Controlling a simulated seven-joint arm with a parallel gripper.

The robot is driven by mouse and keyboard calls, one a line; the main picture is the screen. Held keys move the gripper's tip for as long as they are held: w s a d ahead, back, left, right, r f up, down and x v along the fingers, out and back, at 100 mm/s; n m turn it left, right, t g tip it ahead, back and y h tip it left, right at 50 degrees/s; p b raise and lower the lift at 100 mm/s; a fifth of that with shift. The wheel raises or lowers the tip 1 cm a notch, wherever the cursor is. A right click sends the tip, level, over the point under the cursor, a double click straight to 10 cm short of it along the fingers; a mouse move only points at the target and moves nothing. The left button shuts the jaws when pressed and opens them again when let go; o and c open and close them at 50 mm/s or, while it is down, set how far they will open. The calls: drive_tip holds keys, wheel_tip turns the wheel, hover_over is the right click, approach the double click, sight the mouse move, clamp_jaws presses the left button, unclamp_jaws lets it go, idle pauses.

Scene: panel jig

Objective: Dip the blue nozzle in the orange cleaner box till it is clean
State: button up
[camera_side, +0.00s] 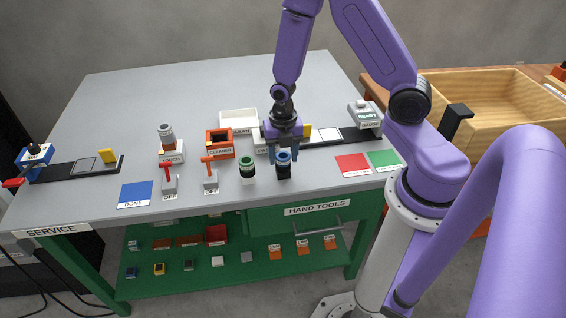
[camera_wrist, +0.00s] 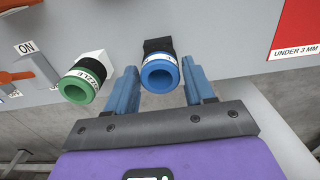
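The blue nozzle (camera_side: 284,158) has a blue ring and a dark body, and stands upright near the table's front edge. It also shows in the wrist view (camera_wrist: 160,73), with its open round end facing the camera. My gripper (camera_side: 282,154) is over it, pointing down. Its two blue fingers (camera_wrist: 161,82) are apart, one on each side of the nozzle, and do not look closed on it. Any contact is hard to tell. The orange cleaner box (camera_side: 219,143) is left of the gripper, open at the top and labelled CLEANER. Any dirt on the nozzle is too small to tell.
A green nozzle (camera_side: 247,166) stands close by on the left; it also shows in the wrist view (camera_wrist: 80,87). A white tray (camera_side: 238,118) is behind. Red and green mats lie right.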

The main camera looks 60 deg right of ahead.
drive_tip(key=c, duration=0.7)
drive_tip(key=shift+r, duration=0.7)
drive_tip(key=shift+r, duration=1.5)
drive_tip(key=shift+w, duration=0.15)
drive_tip(key=w+a+r, duration=0.1)
drive_tip(key=w+r, duration=0.3)
drive_tip(key=w, duration=0.7)
drive_tip(key=w+a+r, duration=0.2)
drive_tip(key=w+r, duration=0.2)
drive_tip(key=w, duration=0.6)
drive_tip(key=shift+w+d+f, duration=0.1)
drive_tip(key=shift+d+f, duration=0.05)
drive_tip(key=shift+f, duration=2.4)
drive_tip(key=shift+w+d+f, duration=0.1)
drive_tip(key=shift+f, duration=2.45)
